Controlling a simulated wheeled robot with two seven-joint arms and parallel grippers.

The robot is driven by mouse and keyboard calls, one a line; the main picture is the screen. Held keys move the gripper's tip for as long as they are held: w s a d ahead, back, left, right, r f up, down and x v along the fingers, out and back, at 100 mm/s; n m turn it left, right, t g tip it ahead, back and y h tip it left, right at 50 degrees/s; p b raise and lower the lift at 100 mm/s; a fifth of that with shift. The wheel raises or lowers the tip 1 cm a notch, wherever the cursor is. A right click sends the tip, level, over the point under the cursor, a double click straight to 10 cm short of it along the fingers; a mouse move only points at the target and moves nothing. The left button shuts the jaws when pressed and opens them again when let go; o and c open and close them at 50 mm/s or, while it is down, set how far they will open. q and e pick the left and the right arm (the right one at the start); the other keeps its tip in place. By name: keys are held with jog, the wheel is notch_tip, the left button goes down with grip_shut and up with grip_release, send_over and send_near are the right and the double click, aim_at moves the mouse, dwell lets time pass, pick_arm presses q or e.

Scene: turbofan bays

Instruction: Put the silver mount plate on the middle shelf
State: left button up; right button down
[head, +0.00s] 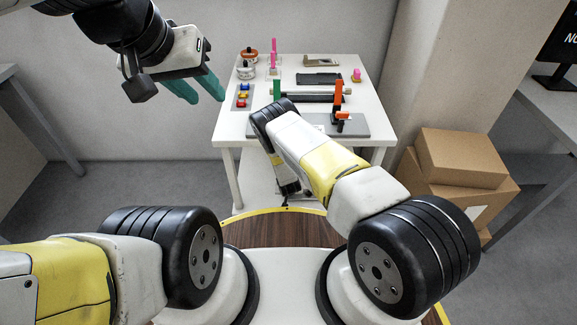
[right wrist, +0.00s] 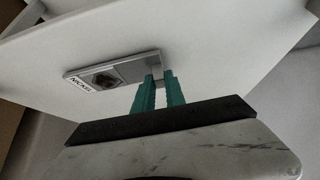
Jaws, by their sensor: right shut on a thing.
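In the right wrist view, a flat silver plate (right wrist: 135,69) has a label reading NICKEL and a dark patch. My right gripper (right wrist: 158,83) is shut on its near right end with teal fingers. The plate lies close along a broad white panel (right wrist: 220,45); I cannot tell if they touch. In the head view my right arm reaches down in front of the white table, and its fingers and the plate are hidden. A white shelf (head: 250,196) shows below the tabletop; I cannot tell which level it is. My left gripper (head: 208,100) is open and empty, left of the table.
The tabletop (head: 228,128) holds a grey board (head: 352,126) with an orange and black clamp, a dark tray (head: 318,79), a small panel of coloured pieces (head: 241,96) and pink-topped parts. Cardboard boxes (head: 462,160) stand right of the table. Floor to the left is clear.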

jog(key=shift+w+f, duration=0.1)
jog(key=c, duration=1.8)
grip_release()
jog(key=shift+f, duration=0.1)
jog(key=o, duration=0.4)
jog(key=v, duration=1.2)
